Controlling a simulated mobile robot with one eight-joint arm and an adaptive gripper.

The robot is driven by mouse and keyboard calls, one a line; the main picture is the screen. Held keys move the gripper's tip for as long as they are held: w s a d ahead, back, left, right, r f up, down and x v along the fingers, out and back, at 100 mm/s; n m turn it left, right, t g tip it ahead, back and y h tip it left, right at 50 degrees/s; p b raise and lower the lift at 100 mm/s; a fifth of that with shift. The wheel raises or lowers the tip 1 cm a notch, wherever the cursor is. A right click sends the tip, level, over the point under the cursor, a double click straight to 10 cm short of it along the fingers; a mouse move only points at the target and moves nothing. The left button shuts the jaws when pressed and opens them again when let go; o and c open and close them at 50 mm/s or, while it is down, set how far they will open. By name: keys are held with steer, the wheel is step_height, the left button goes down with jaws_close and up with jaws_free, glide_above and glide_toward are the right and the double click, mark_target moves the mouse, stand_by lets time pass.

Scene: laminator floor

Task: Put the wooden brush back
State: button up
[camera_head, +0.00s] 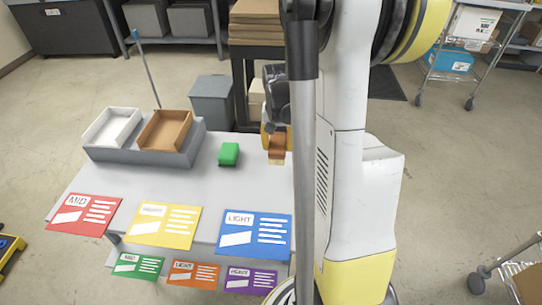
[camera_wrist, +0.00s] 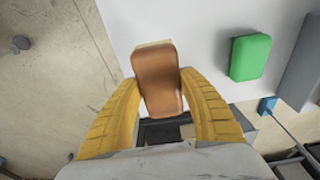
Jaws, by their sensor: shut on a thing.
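The wooden brush (camera_wrist: 158,80) is brown with a thin pale layer along its far edge. In the wrist view it sits between the two yellow fingers of my gripper (camera_wrist: 160,100), which is shut on it. In the head view the brush (camera_head: 277,146) shows at the right part of the grey table, just below my gripper (camera_head: 273,138), partly beside my arm. I cannot tell whether the brush touches the table top. A brown tray (camera_head: 184,147) and a white tray (camera_head: 93,142) stand side by side in a grey holder at the table's back left.
A green block (camera_head: 228,154) lies on the table (camera_head: 180,188), left of the brush; it also shows in the wrist view (camera_wrist: 250,57). Several coloured label cards, such as the blue one (camera_head: 270,217), line the front. The table's middle is clear. A grey bin (camera_head: 212,105) stands behind.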

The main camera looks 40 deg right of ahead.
mark_target(271, 137)
steer(key=w, duration=0.1)
steer(key=w+f, duration=0.1)
steer(key=w+f+b, duration=0.1)
steer(key=shift+w+d+f, duration=0.1)
steer(key=shift+w+d, duration=0.15)
steer(key=shift+d, duration=0.05)
steer(key=shift+f+b, duration=0.9)
steer(key=shift+f, duration=1.05)
steer(key=shift+f, duration=0.1)
steer(key=o, duration=1.2)
